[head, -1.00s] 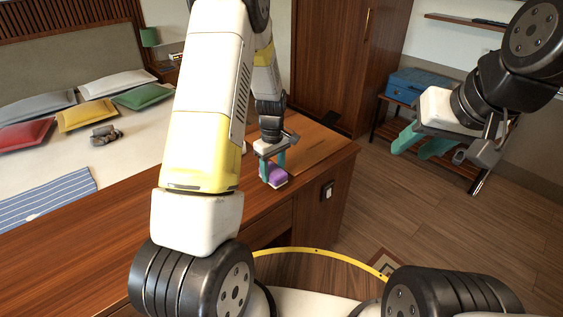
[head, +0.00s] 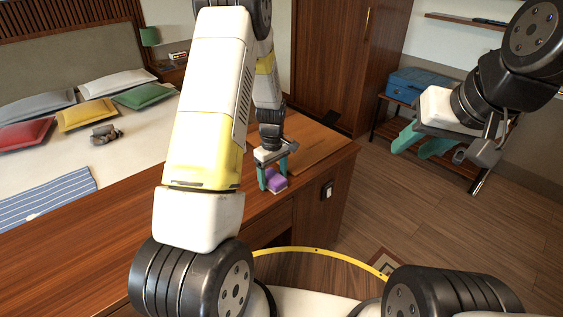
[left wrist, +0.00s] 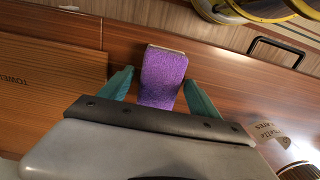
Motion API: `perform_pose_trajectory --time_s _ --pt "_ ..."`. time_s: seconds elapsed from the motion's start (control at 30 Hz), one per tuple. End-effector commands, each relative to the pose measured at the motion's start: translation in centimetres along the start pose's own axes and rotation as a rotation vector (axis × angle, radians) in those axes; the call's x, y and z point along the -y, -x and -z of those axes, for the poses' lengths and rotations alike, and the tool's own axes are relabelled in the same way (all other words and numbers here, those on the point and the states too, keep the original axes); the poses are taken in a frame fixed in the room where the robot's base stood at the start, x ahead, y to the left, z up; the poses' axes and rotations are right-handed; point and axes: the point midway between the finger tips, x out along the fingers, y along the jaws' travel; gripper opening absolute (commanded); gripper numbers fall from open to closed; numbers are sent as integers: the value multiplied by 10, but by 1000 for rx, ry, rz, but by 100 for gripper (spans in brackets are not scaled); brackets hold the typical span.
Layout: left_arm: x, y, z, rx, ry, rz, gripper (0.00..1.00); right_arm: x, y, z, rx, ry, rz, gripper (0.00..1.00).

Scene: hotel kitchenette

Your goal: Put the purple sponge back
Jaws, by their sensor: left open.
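The purple sponge (head: 277,183) rests on the wooden counter near its front edge. It also shows in the left wrist view (left wrist: 163,78), with a pale layer along its far end. My left gripper (head: 275,178) is open, with its teal fingers low on either side of the sponge. In the left wrist view the fingers (left wrist: 155,85) stand apart from the sponge with gaps showing, and its near end is hidden by the gripper body. My right gripper (head: 422,143) is in the air at the right, empty, with its teal fingers apart.
A wooden board (left wrist: 50,85) marked with lettering lies on the counter (head: 90,238) beside the sponge. A dark handle (left wrist: 277,50) and a printed label (left wrist: 270,132) show in the left wrist view. A blue case (head: 420,84) sits on a rack at the back right.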

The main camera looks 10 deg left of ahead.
Motion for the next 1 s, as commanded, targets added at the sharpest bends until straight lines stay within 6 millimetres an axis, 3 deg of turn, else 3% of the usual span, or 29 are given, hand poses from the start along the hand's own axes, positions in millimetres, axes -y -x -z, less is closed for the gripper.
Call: perform_pose_trajectory --time_s 0.17,0.5,0.83,1.0 --pt "-1 23 1 -3 0 -4 72 0 0 0 0 0 0 36" --pt "-1 94 0 -3 0 -5 72 0 0 0 0 0 0 36" --pt "3 134 -3 -2 -21 -22 72 0 0 0 0 0 0 36" --pt "22 191 -22 -16 -149 -122 72 0 0 0 0 0 0 36"
